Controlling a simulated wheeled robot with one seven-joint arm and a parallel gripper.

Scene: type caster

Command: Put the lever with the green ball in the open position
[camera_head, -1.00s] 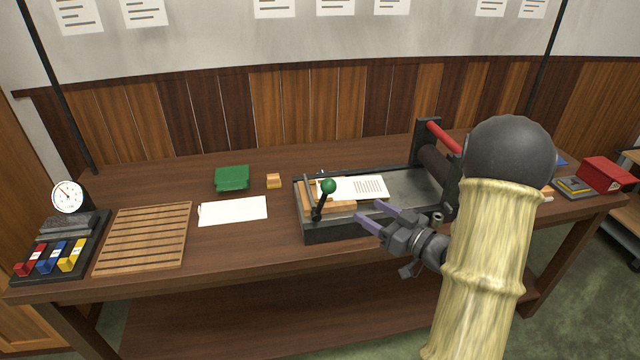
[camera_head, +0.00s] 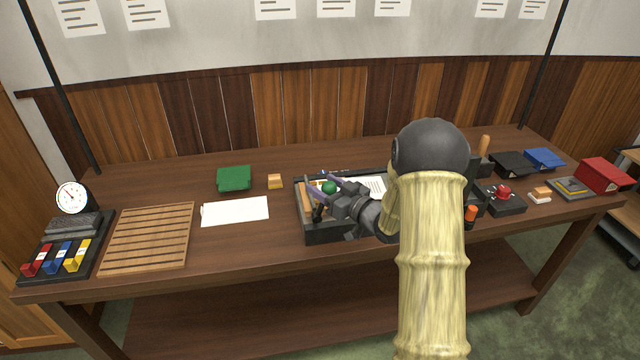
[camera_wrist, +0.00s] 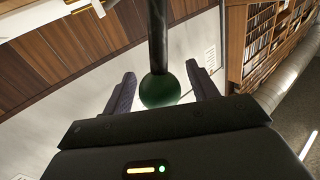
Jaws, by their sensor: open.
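The green ball (camera_head: 329,187) tops a dark lever (camera_head: 319,212) at the left end of a black press-like machine (camera_head: 325,236) on the table. My gripper (camera_head: 318,179) is open and reaches in from the right at the ball. In the wrist view the green ball (camera_wrist: 160,91) sits between the two spread purple fingers (camera_wrist: 160,72), with a gap on each side. The dark rod (camera_wrist: 157,35) runs from the ball to the top of that view. My arm hides the machine's right part and roller.
White paper (camera_head: 235,211), a green block (camera_head: 234,178) and a small orange block (camera_head: 275,181) lie left of the machine. A slatted wooden rack (camera_head: 150,237) is farther left. A red-button box (camera_head: 504,198) stands at the right.

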